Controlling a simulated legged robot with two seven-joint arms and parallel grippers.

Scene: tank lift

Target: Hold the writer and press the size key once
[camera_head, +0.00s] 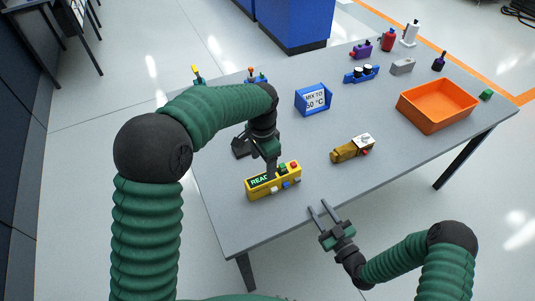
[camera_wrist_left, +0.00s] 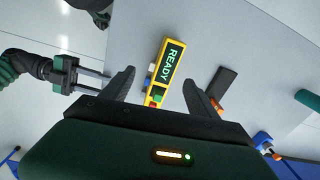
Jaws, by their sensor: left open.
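The writer (camera_head: 262,186) is a yellow box near the table's front left edge, with a lit display reading "READY" and blue, white, green and red keys. I cannot read which key is the size key. It also shows in the left wrist view (camera_wrist_left: 171,75). My left gripper (camera_head: 270,167) is over the writer, pointing down, and partly hides its top in the head view. In the left wrist view its open fingers (camera_wrist_left: 160,80) stand either side of the writer, with gaps visible. My right gripper (camera_head: 322,209) is open and empty, beyond the table's front edge, right of the writer.
A brown-yellow tool (camera_head: 345,152) with a red button lies right of the writer. A blue sign block (camera_head: 313,99) stands behind. An orange bin (camera_head: 405,110) is at the right, with bottles and a blue rack (camera_head: 352,77) at the back. The front middle is clear.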

